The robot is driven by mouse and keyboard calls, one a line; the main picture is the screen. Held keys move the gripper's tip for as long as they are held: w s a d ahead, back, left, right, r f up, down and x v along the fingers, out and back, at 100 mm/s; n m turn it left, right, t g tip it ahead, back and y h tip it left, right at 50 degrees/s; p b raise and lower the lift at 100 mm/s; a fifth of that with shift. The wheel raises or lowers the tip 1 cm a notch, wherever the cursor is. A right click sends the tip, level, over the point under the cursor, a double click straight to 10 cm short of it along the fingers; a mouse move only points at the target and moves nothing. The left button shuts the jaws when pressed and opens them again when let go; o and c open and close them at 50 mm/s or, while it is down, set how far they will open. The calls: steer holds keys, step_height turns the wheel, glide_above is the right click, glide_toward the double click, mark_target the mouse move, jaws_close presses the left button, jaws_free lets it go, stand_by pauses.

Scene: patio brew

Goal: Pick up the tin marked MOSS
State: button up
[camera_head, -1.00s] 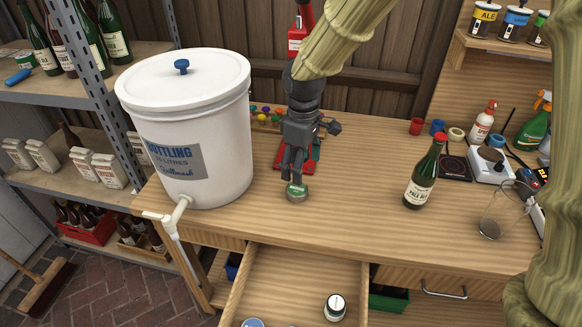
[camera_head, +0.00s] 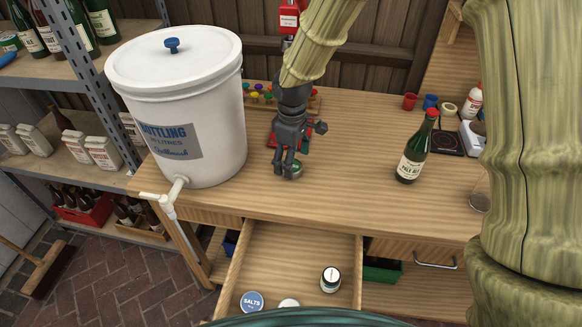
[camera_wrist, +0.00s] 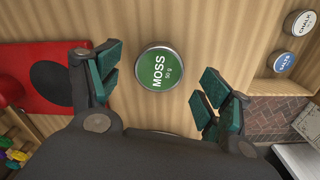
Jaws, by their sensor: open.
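The tin marked MOSS (camera_wrist: 158,68) has a green lid with a silver rim and stands upright on the wooden counter. In the head view the tin (camera_head: 297,169) shows partly behind my fingers. My gripper (camera_head: 284,170) points down at the tin, low over the counter. In the wrist view its green-padded fingers are spread, one on each side of the tin, with bare wood visible between the tin and each finger. The tin is not gripped. I cannot tell the exact height of the fingertips against the lid.
A white bottling bucket (camera_head: 185,110) stands left, a green bottle (camera_head: 415,150) right. The open drawer (camera_head: 290,255) below holds a SALTS tin (camera_head: 252,301) and other containers. Counter between tin and bottle is clear.

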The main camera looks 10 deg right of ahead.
steer(key=shift+w+a+f, duration=0.1)
steer(key=shift+w+f, duration=0.1)
steer(key=shift+f, duration=0.9)
steer(key=shift+s+f, duration=0.15)
steer(key=shift+f, duration=0.15)
steer(key=c, duration=1.1)
steer(key=shift+c, duration=0.2)
